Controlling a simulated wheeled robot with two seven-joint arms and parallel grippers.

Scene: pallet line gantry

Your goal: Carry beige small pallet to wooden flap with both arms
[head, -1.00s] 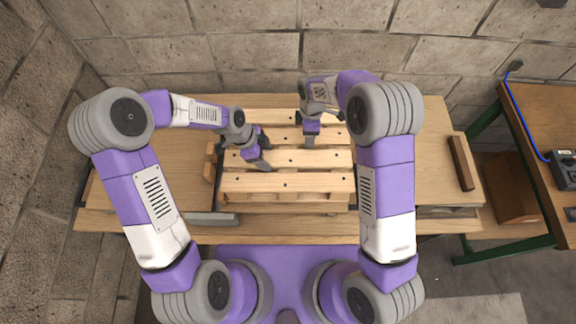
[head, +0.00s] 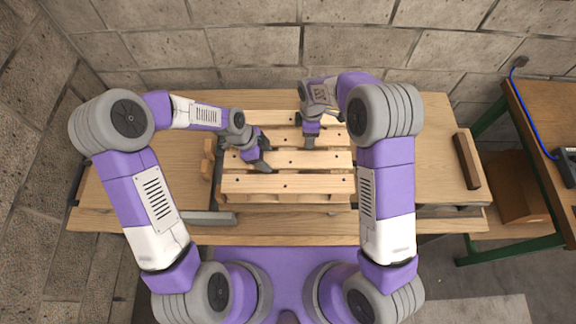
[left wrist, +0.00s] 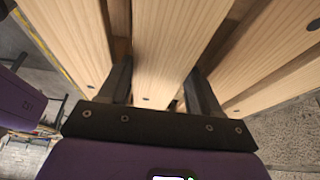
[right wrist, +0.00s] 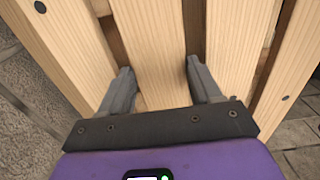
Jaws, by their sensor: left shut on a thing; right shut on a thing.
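The beige small pallet (head: 288,184), made of several pale slats, is in the middle of the head view, over the bench. My left gripper (head: 261,164) is shut on a slat near the pallet's left side. In the left wrist view a finger lies on each side of the slat (left wrist: 172,40). My right gripper (head: 308,141) is shut on a slat farther back, and its fingers flank the slat (right wrist: 155,40) in the right wrist view. The pallet looks about level. I cannot tell which wooden panel is the flap, or whether the pallet touches the bench.
The wooden bench has a left panel (head: 155,165) and a right panel (head: 425,150) beside the pallet. A dark brown bar (head: 467,158) lies on the right panel. A block wall (head: 250,50) stands behind. A green-legged table (head: 545,120) with a blue cable is at right.

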